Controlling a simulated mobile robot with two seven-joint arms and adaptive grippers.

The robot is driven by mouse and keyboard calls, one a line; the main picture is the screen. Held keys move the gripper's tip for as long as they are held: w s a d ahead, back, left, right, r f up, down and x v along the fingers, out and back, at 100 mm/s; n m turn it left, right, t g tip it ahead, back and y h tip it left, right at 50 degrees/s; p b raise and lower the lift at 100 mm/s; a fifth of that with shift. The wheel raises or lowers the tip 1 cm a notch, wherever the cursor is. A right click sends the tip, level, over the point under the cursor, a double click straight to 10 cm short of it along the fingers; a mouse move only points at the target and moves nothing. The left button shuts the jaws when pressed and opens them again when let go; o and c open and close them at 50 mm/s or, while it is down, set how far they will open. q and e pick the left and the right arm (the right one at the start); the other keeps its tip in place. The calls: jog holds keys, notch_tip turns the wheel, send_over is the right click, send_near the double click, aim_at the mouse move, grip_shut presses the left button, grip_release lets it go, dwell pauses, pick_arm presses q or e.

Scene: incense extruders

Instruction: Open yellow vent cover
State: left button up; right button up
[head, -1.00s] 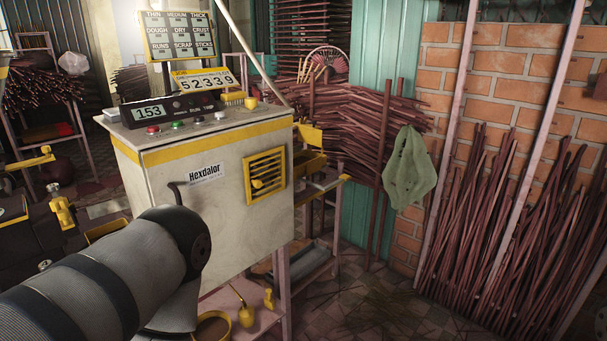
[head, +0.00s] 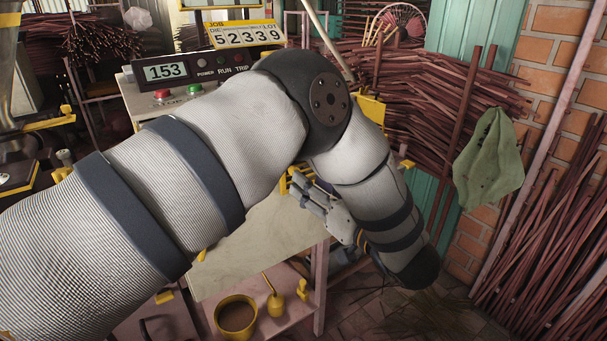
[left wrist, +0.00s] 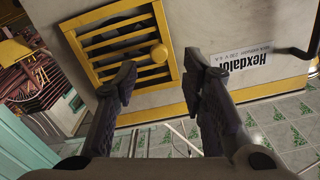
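The yellow vent cover (left wrist: 125,45) is a slatted grille with a round yellow knob (left wrist: 159,53), set in the side of the pale Hexdalor cabinet (head: 245,245). It looks closed in its frame. In the left wrist view it fills the upper left, and the knob lies between my left gripper's (left wrist: 160,76) open fingertips, slightly beyond them. I cannot tell whether a finger touches the cover. In the head view my left gripper (head: 303,190) points at the cabinet side, and my arm hides nearly all of the vent. My right gripper is not in view.
A control box with a 153 display (head: 165,71) stands on the cabinet top. A yellow bowl (head: 236,316) and small yellow tools (head: 275,303) sit on a lower shelf. Stacked sticks (head: 440,90) and a green cloth (head: 489,159) are at the right.

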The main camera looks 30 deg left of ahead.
pick_arm(q)
jog(key=x, duration=0.4)
jog(key=shift+w+a, duration=0.1)
jog(key=shift+a, duration=0.05)
grip_shut()
